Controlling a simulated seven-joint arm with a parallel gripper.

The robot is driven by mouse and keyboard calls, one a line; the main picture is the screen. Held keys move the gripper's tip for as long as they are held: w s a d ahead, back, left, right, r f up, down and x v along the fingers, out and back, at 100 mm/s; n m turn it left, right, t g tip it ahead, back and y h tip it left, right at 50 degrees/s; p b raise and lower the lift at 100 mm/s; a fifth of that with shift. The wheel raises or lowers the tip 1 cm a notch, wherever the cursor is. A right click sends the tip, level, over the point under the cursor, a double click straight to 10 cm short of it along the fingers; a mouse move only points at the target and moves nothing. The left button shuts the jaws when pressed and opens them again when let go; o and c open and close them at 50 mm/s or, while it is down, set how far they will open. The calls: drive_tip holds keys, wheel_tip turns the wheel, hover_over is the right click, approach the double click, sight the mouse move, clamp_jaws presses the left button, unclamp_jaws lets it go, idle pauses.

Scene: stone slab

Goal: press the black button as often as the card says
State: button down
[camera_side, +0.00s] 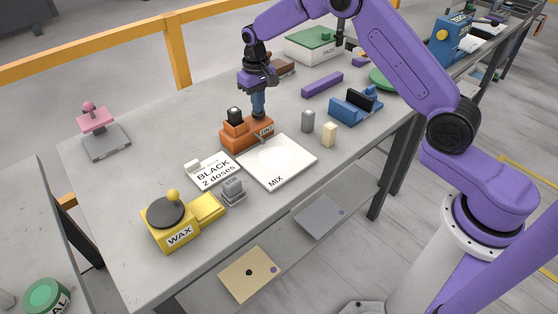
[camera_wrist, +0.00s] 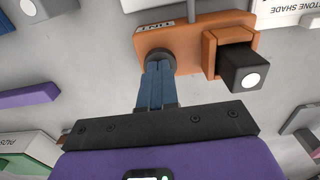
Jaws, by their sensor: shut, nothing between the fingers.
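The orange TINT dispenser (camera_side: 236,141) stands on the slab behind the white MIX board (camera_side: 285,153). In the wrist view, the dispenser (camera_wrist: 190,38) carries a dark round button (camera_wrist: 160,57) and, on an orange block, a black cube (camera_wrist: 242,68) with a white dot. The cube (camera_side: 234,114) also shows in the side view, left of my fingers. My gripper (camera_side: 259,113) is shut and empty, pointing down with its tips at the round button, partly hiding it. I cannot tell whether they touch or press it. The card (camera_side: 213,172) reads "BLACK 2 doses".
A yellow WAX device (camera_side: 178,232) and a grey stamp-like block (camera_side: 232,190) stand at the front. Grey and cream blocks (camera_side: 329,134), a blue holder (camera_side: 350,112) and a purple bar (camera_side: 322,84) lie to the right.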

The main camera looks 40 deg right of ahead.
idle(0.3)
drive_tip(key=shift+r, duration=2)
wheel_tip(320, 180, up, 6)
